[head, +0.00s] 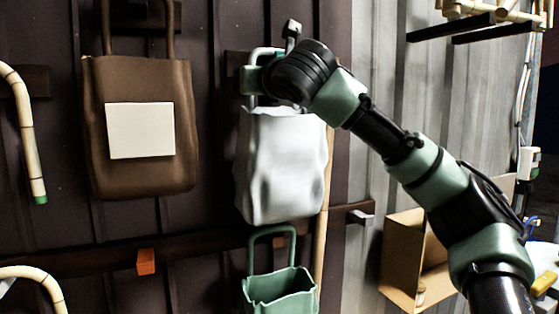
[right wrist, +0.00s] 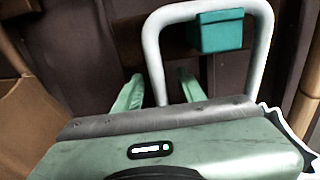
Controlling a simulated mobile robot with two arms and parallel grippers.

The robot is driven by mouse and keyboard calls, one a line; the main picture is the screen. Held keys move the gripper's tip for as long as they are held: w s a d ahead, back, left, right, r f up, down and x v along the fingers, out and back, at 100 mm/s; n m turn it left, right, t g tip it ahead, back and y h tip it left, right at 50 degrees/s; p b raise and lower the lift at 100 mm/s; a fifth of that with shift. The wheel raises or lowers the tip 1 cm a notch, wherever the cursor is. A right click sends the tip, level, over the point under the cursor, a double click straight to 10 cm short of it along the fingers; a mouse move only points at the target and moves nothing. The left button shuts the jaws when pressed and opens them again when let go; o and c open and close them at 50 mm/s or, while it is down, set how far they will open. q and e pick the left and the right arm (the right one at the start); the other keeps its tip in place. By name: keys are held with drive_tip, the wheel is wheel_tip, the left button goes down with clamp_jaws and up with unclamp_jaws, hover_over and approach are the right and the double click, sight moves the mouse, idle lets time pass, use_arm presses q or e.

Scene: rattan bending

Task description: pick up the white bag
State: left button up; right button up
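The white bag (head: 280,165) hangs upright on the dark wall in the middle of the head view. Its white loop handle also shows in the right wrist view (right wrist: 152,55), passing over a teal block-shaped peg (right wrist: 220,32). My right gripper is at the handle, above the bag body; my own wrist mostly hides it in the head view. In the right wrist view my right gripper (right wrist: 160,74) is open, with one leg of the handle between its two green fingers. The other leg is outside them, to the right. My left gripper is not in view.
A brown bag (head: 140,180) with a pale patch hangs to the left. A green bag (head: 279,290) hangs just below the white bag. A rattan pole (head: 323,240) stands close at its right. A cardboard box (head: 400,260) is at lower right.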

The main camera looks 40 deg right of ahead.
drive_tip(key=shift+s+a, duration=0.1)
drive_tip(key=shift+r, duration=0.1)
drive_tip(key=shift+c, duration=1.2)
clamp_jaws()
